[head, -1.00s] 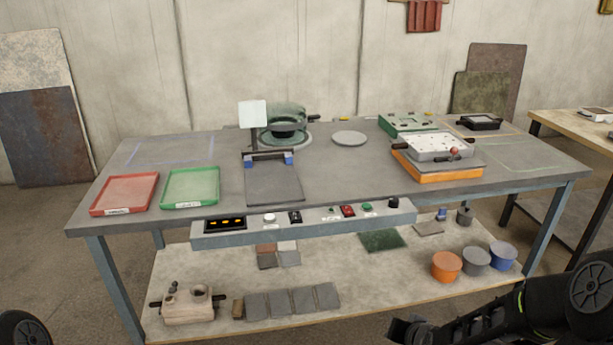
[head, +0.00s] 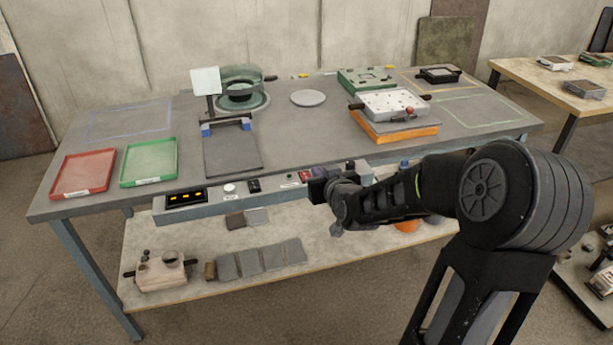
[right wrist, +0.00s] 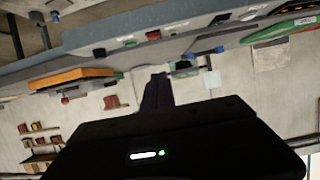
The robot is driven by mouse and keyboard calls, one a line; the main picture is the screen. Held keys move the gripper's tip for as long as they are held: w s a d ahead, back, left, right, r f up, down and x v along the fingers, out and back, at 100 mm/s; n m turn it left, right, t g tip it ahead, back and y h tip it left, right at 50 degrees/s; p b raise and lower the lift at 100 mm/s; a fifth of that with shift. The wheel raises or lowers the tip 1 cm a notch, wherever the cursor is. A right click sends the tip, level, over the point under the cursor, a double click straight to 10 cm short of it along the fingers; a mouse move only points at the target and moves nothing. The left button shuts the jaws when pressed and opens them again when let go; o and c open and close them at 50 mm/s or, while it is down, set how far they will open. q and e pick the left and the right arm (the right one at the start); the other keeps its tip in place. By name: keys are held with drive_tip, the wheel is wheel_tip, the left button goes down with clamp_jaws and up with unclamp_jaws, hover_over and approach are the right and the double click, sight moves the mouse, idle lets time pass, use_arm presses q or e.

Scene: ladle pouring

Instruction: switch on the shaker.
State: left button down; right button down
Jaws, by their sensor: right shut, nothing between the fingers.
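The shaker seems to be the orange-based unit (head: 400,128) at the right of the table, with a pale perforated box (head: 395,103) on top. A grey control panel (head: 215,202) runs along the table's front edge. It carries a white knob (head: 230,189), a black switch (head: 254,186) and a red switch (head: 304,174); the red switch also shows in the right wrist view (right wrist: 153,35). My right gripper (head: 317,188) is shut and empty, in front of the panel near the red switch. It hides part of the panel's right end; contact cannot be told. My left gripper is out of view.
Red (head: 84,172) and green (head: 149,161) trays lie on the table's left. A dark plate with a stand (head: 232,150) and a round sieve (head: 242,90) are behind the panel. Slabs and a pale mold lie on the lower shelf (head: 215,280).

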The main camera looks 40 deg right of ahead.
drive_tip(key=p, duration=0.1)
hover_over(309, 176)
drive_tip(key=s+a, duration=0.2)
wheel_tip(309, 176, down, 4)
drive_tip(key=shift+w+d+r, duration=0.1)
drive_tip(key=shift+d+r, duration=0.05)
drive_tip(key=f, duration=0.2)
drive_tip(key=shift+s+f+p, duration=0.3)
drive_tip(key=shift+f, duration=0.65)
